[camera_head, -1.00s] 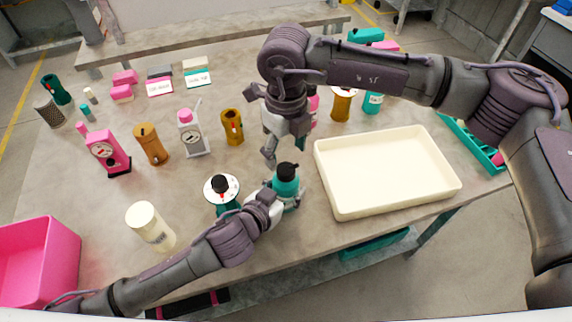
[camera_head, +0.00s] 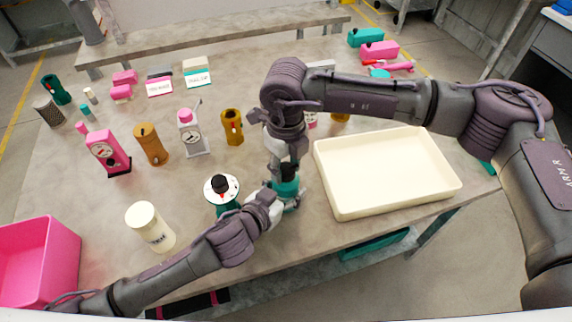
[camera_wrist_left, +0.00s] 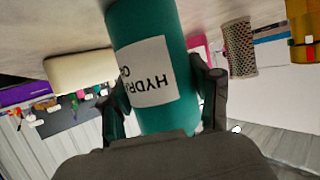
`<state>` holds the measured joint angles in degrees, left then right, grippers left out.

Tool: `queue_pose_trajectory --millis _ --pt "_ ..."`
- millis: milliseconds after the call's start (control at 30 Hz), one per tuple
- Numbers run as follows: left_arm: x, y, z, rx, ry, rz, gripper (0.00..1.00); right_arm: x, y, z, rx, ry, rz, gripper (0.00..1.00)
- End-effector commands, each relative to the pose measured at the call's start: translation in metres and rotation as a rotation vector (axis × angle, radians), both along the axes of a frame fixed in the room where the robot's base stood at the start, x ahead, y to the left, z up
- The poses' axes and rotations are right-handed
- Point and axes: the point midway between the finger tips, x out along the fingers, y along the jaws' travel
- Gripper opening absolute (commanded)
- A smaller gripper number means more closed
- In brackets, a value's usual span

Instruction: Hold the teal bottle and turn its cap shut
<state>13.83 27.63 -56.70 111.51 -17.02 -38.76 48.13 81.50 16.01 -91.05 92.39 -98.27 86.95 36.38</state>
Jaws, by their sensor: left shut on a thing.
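The teal bottle (camera_head: 287,187) stands near the table's front edge, left of the cream tray. My left gripper (camera_head: 281,200) is shut on it from the front left. In the left wrist view the bottle (camera_wrist_left: 148,30) fills the middle, its white label showing inverted text, with a finger of the left gripper (camera_wrist_left: 160,95) on each side. My right gripper (camera_head: 286,166) points down from above, at the bottle's dark cap (camera_head: 288,171). Its fingers largely hide the cap, so whether they are closed on it is unclear.
The cream tray (camera_head: 330,190) lies close on the right. A teal-based gauge with a black knob (camera_head: 221,187) stands just left of the bottle. A cream canister (camera_head: 150,227) is front left, and a pink bin (camera_head: 40,262) is at far left. Bare table lies between them.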

Motion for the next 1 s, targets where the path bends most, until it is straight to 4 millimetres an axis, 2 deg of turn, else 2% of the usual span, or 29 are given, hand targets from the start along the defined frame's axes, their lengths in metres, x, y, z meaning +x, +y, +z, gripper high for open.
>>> queue_pose_trajectory --millis 100,467,1000 --pt "0.0 0.0001 -0.0001 0.0 0.0 0.0 0.13 0.0005 -0.0005 0.0001 -0.002 -0.001 -0.001 0.08" --pt "-0.0001 0.0002 -0.0001 0.0 0.0 0.0 0.13 0.0009 -0.0004 0.0003 -0.001 -0.002 -0.079 0.07" --pt "-0.0002 0.0001 -0.0001 0.0 0.0 0.0 0.13 0.0008 -0.0001 0.0001 0.0 -0.002 -0.537 0.07"
